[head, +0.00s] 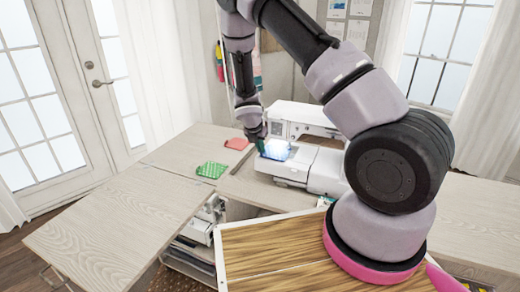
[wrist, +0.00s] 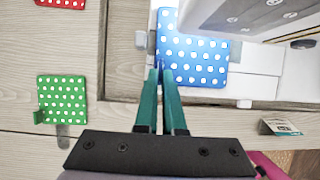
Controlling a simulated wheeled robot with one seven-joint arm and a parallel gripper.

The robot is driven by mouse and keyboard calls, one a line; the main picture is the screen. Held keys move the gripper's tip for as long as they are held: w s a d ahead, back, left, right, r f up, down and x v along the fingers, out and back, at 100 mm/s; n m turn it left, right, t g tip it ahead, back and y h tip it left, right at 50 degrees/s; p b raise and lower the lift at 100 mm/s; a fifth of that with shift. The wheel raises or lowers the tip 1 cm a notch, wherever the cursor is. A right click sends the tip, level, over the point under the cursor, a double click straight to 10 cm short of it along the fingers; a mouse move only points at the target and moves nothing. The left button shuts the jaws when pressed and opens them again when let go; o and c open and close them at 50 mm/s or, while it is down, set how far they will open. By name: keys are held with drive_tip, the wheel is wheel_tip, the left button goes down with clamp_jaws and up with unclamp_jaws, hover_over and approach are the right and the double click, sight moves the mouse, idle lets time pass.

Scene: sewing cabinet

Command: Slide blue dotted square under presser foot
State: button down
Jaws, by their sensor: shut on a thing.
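The blue dotted square (wrist: 196,58) lies over the white bed of the sewing machine, its upper right part close to the machine head in the wrist view. The white sewing machine (head: 325,170) stands on the cabinet. The presser foot cannot be made out; the machine head (wrist: 245,12) hides that area.
A green dotted square (head: 212,170) and a red square (head: 237,143) lie on the cabinet top to the left, clear of my gripper. A small box (wrist: 280,127) lies right of my gripper. The left cabinet leaf (head: 110,225) is bare.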

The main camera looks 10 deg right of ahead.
drive_tip(key=shift+w+d, duration=0.25)
drive_tip(key=shift+w, duration=0.15)
idle(0.3)
drive_tip(key=c, duration=0.9)
unclamp_jaws()
drive_tip(key=shift+c, duration=0.2)
drive_tip(key=v, duration=1)
drive_tip(key=shift+s+r, duration=0.15)
drive_tip(key=shift+r, duration=0.15)
